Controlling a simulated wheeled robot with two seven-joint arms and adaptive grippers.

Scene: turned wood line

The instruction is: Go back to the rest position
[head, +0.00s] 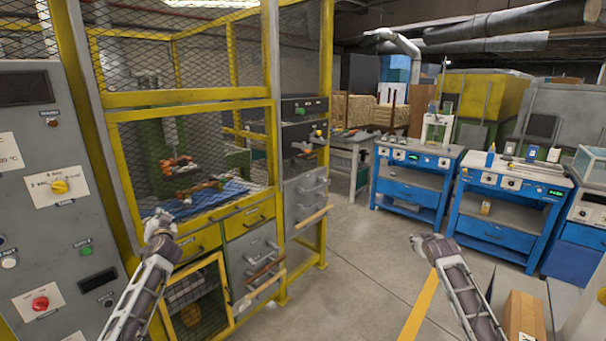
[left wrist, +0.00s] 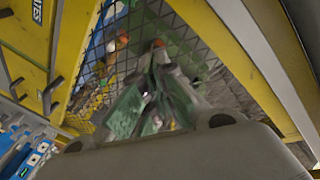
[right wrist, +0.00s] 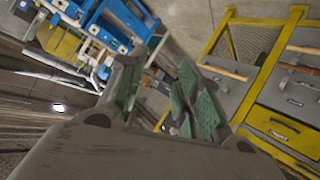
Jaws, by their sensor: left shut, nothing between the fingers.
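My left gripper (head: 160,222) is raised in front of the yellow mesh cage at the left of the head view. In the left wrist view its green-padded fingers (left wrist: 155,90) are close together with nothing held between them, and mesh shows behind them. My right gripper (head: 428,243) is out over the open floor at the right of the head view. In the right wrist view its green-padded fingers (right wrist: 160,90) stand apart with a gap, and nothing is seen between them. Both grippers look clear of any surface.
The yellow-framed cage (head: 190,98) with mesh and drawers stands close at the left. A grey control panel (head: 45,250) is at the far left. Blue workbenches (head: 410,185) stand farther back at the right. A cardboard box (head: 523,315) is at the lower right. The middle floor is clear.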

